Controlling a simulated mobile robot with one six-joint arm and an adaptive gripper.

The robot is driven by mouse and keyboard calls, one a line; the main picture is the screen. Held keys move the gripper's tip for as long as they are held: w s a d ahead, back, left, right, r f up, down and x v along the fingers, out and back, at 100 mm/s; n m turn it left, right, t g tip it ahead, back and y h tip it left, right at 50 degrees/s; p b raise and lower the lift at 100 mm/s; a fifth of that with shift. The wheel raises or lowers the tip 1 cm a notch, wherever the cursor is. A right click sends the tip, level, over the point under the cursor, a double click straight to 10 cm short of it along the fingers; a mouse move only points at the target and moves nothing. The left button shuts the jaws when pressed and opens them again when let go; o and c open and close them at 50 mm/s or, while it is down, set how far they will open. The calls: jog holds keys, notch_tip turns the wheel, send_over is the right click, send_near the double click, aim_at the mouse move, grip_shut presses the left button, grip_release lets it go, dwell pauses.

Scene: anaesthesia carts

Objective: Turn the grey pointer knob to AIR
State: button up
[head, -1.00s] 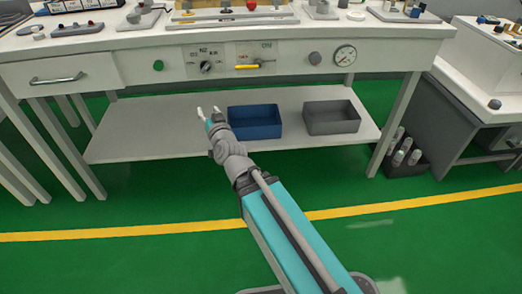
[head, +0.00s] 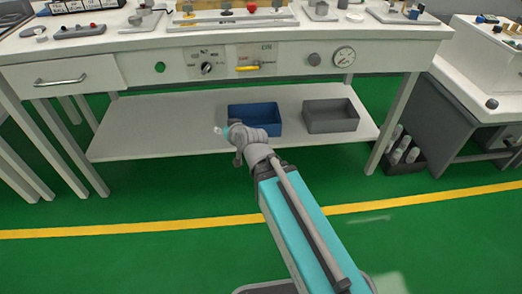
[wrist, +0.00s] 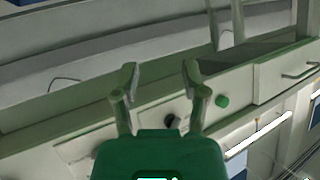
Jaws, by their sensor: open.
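The grey pointer knob (head: 206,68) is on a labelled plate on the front panel of the white cart. Its pointer setting and the label text are too small to read. In the wrist view the knob (wrist: 171,121) is a dark shape beyond the two fingers, apart from them. My gripper (wrist: 160,72) is open and empty, its fingers spread. In the head view my gripper (head: 220,130) is in front of the lower shelf, below the knob, with its fingers mostly hidden by the wrist.
A green button (head: 160,67) is left of the knob; a yellow-handled lever (head: 248,68), a round grey knob (head: 314,59) and a gauge (head: 344,56) are right. A blue bin (head: 268,112) and a grey bin (head: 345,116) sit on the lower shelf. A drawer handle (head: 58,80) sticks out at left.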

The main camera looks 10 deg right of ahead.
jog(key=s+d+f+g+h+p, duration=0.1)
jog(key=s+d+f+g, duration=0.1)
jog(key=d, duration=0.3)
jog(key=s+d+f+m+g+h+p, duration=0.1)
jog(key=s+d+f+g+h+p, duration=0.1)
jog(key=s+d+g, duration=0.3)
jog(key=shift+d+f, duration=0.45)
jog(key=shift+f, duration=0.3)
jog(key=s+d+r+m+g+h+p, duration=0.1)
jog(key=s+d+m+g+h+p, duration=0.15)
jog(key=s+d+g, duration=0.4)
notch_tip(320, 180, up, 37)
jog(key=d+t+p, duration=0.1)
jog(key=t+p, duration=0.1)
jog(key=p, duration=3.5)
jog(key=shift+s+r+n+p, duration=0.2)
jog(key=shift+n+p, duration=0.15)
jog(key=shift+d, duration=0.1)
